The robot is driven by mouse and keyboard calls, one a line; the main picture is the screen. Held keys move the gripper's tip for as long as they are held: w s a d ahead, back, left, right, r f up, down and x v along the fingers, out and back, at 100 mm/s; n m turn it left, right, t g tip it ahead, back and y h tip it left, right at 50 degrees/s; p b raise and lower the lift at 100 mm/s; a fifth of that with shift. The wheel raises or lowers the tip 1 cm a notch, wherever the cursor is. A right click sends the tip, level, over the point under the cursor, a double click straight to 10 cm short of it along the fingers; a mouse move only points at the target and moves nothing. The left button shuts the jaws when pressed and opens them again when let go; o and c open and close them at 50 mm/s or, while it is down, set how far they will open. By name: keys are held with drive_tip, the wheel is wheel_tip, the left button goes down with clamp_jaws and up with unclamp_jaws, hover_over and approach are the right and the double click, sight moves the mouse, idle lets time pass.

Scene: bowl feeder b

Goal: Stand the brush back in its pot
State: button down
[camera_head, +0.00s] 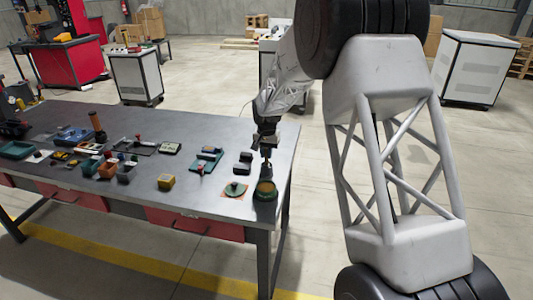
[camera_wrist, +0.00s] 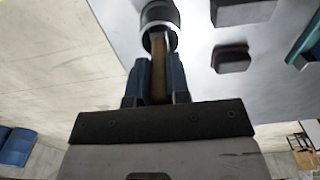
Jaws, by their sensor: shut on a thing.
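My gripper (camera_head: 267,143) is above the front right corner of the table, pointing down. In the wrist view its two blue-grey fingers (camera_wrist: 159,82) are shut on the brush (camera_wrist: 159,62), of which a flat brown length shows between them. In the wrist view a round grey and black form, apparently the pot (camera_wrist: 160,14), lies at the brush's far end. I cannot tell whether the brush is inside it or just above it.
A green round piece on an orange square (camera_head: 235,190) lies just left of the pot. Dark blocks (camera_head: 243,163) and a teal tray (camera_head: 207,160) are further left.

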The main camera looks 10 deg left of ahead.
drive_tip(key=shift+f, duration=0.1)
drive_tip(key=c, duration=1.1)
unclamp_jaws()
wheel_tip(320, 180, up, 12)
drive_tip(key=shift+r, duration=0.15)
idle(0.3)
